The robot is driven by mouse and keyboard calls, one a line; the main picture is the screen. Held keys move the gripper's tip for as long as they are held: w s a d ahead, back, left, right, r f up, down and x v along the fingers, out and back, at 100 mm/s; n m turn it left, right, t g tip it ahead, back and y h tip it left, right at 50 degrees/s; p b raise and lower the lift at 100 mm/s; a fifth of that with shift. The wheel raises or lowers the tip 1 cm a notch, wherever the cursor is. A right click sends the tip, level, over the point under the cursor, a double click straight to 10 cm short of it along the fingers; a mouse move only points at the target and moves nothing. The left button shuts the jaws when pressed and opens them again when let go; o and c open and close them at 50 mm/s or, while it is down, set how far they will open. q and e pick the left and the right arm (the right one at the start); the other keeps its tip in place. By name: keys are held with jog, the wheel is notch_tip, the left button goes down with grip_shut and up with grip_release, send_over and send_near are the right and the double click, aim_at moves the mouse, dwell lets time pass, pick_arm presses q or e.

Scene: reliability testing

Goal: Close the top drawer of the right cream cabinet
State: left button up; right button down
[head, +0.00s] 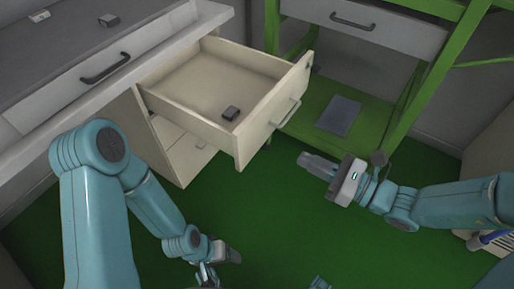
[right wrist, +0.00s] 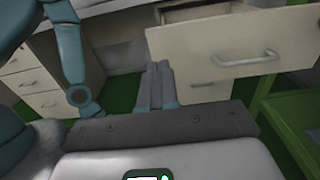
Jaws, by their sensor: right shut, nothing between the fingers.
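The cream cabinet (head: 184,158) stands under the grey desk. Its top drawer (head: 192,103) is pulled far out, with a small dark block inside. The drawer front (head: 268,122) carries a grey bar handle (head: 287,112); the front (right wrist: 200,48) and handle (right wrist: 246,59) also show in the right wrist view. My right gripper (head: 303,160) is shut and empty, in front of the drawer and apart from the handle. Its closed fingers (right wrist: 158,75) overlap the front's left part in the wrist view. My left gripper (head: 226,262) hangs low over the floor; its finger gap is unclear.
The desk (head: 60,62) has a shut grey drawer with a dark handle. A green frame (head: 415,85) with a low shelf holding a grey flat item (head: 338,116) stands at right. Another cream cabinet (right wrist: 35,80) shows in the wrist view. Green floor (head: 270,215) is open in front.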

aim_at(246, 128)
jog(key=b+x, duration=0.1)
jog(key=x, duration=0.3)
jog(key=b+x, duration=0.1)
jog(key=x, duration=0.4)
jog(key=b+x, duration=0.1)
jog(key=x, duration=0.4)
jog(key=shift+w+d+r, duration=0.1)
jog(key=shift+r, duration=0.25)
